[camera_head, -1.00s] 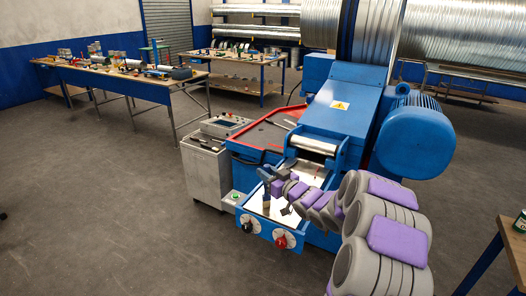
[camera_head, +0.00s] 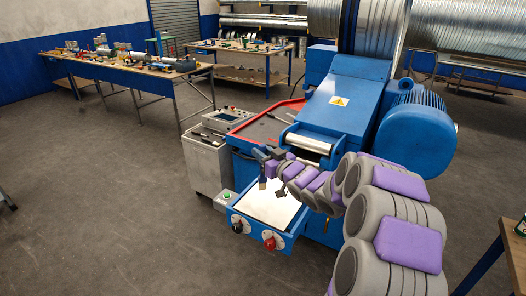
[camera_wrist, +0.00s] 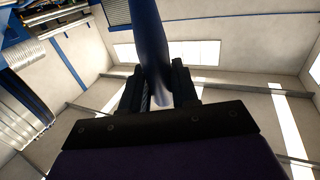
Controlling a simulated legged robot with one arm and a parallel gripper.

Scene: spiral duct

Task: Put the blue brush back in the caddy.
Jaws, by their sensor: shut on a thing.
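My gripper (camera_head: 268,171) is shut on the blue brush (camera_wrist: 150,45). In the wrist view the brush's smooth dark-blue length stands between the two dark fingers and runs out of the top of the picture. In the head view the brush (camera_head: 261,154) is small and partly merges with the dark gripper. The gripper is in front of the blue machine, above the far part of a pale plate (camera_head: 272,208) in the picture. I cannot make out a caddy for certain in either view.
A red-rimmed tray (camera_head: 270,128) with small tools lies behind the gripper. A grey control cabinet (camera_head: 207,160) stands to the left. The machine's roller (camera_head: 308,143) and blue motor (camera_head: 415,140) are to the right. A cluttered workbench (camera_head: 130,72) stands far left; floor between is clear.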

